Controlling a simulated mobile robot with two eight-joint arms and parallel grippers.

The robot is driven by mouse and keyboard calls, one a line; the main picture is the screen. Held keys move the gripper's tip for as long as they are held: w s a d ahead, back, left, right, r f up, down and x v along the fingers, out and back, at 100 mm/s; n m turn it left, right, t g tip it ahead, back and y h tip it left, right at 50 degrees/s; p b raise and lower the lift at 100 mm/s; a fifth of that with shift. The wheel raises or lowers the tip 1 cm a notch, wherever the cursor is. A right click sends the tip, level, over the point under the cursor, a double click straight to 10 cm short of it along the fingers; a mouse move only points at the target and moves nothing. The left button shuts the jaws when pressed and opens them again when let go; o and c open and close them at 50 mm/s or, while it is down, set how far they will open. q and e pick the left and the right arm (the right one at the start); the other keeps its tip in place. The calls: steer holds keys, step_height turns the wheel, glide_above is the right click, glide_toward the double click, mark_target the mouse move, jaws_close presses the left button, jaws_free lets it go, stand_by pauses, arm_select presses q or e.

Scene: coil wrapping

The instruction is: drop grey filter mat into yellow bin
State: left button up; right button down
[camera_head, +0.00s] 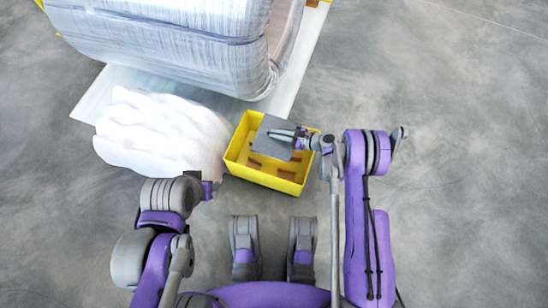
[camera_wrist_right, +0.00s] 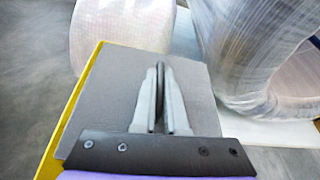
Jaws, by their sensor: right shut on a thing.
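The grey filter mat (camera_head: 272,139) is a flat, dark grey square in the head view. It is over the yellow bin (camera_head: 262,178), covering much of its upper part. My right gripper (camera_head: 291,134) is shut on the mat. In the right wrist view the mat (camera_wrist_right: 100,100) spreads around the closed fingers (camera_wrist_right: 160,95), with the yellow rim (camera_wrist_right: 52,160) along its left side. The head view does not clearly show how high the mat is above the rim. My left gripper (camera_head: 208,190) is at the left, away from the bin; its fingers are not clear.
Several brown pieces lie in the bin. A white, lumpy bag-like bundle (camera_head: 160,135) lies left of the bin. A large plastic-wrapped coil (camera_head: 180,45) stands behind on a pale board (camera_head: 90,100). The grey floor to the right (camera_head: 460,150) is clear.

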steer(key=shift+f+b, duration=0.45)
steer(key=shift+f, duration=0.8)
steer(key=c, duration=0.9)
jaws_free()
steer(key=p+v, duration=0.2)
steer(key=v, duration=0.9)
